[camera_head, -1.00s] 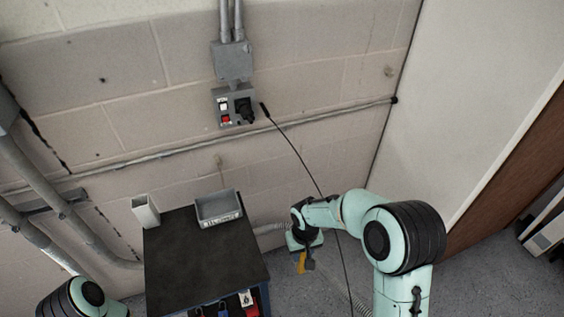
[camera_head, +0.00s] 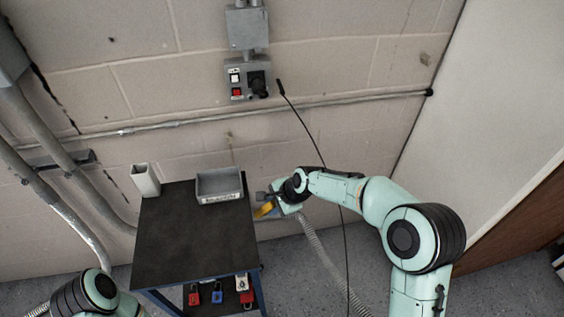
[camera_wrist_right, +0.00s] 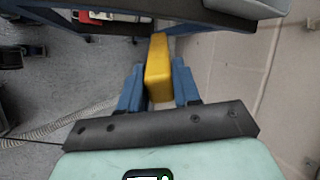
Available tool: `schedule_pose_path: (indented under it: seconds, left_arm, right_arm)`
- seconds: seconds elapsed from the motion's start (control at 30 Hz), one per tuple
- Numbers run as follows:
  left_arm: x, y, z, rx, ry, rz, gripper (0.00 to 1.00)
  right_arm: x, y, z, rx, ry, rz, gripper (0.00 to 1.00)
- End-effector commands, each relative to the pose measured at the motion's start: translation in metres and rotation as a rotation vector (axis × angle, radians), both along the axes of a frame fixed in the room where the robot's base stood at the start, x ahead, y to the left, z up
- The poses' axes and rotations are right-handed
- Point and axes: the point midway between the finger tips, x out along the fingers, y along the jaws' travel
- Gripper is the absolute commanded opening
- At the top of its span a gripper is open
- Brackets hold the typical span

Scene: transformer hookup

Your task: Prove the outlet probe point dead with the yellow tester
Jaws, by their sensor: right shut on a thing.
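The yellow tester (camera_wrist_right: 158,68) is clamped between the blue fingers of my right gripper (camera_wrist_right: 158,85) in the right wrist view. In the head view the yellow tester (camera_head: 264,210) shows at the right gripper (camera_head: 268,206), just right of the cart's edge. The outlet box (camera_head: 248,78) is on the wall above, with a white switch, a red switch and a dark socket or plug. It stands clear of the gripper. A probe point on it is too small to tell. Of my left arm only a rounded joint shows at the lower left; its gripper is out of view.
A cart with a dark top (camera_head: 185,240) stands below the outlet. It bears a grey labelled bin (camera_head: 219,186) and a white container (camera_head: 145,180). A black cable (camera_head: 314,145) hangs from near the outlet beside my right arm.

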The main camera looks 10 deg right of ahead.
Motion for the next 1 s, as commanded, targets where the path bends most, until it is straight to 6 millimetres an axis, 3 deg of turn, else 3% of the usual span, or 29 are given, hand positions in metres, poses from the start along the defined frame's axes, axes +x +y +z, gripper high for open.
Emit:
schedule_pose_path:
  seconds: [0.2, 0.67, 0.87, 1.0]
  left_arm:
    - [-0.009, 0.0, -0.021, 0.0, 0.009, 0.0, 0.43]
    - [-0.015, 0.0, -0.04, 0.0, 0.016, 0.0, 0.43]
    - [-0.018, 0.0, -0.05, 0.0, 0.019, 0.0, 0.43]
    - [-0.02, 0.0, -0.058, 0.001, 0.021, 0.0, 0.43]
  right_arm:
    - [0.012, 0.005, 0.019, 0.111, -0.134, -0.27, 0.02]
    - [0.023, -0.001, 0.064, 0.247, -0.393, -0.553, 0.02]
    - [0.022, -0.006, 0.101, 0.316, -0.578, -0.646, 0.02]
    - [0.016, -0.009, 0.142, 0.378, -0.75, -0.698, 0.02]
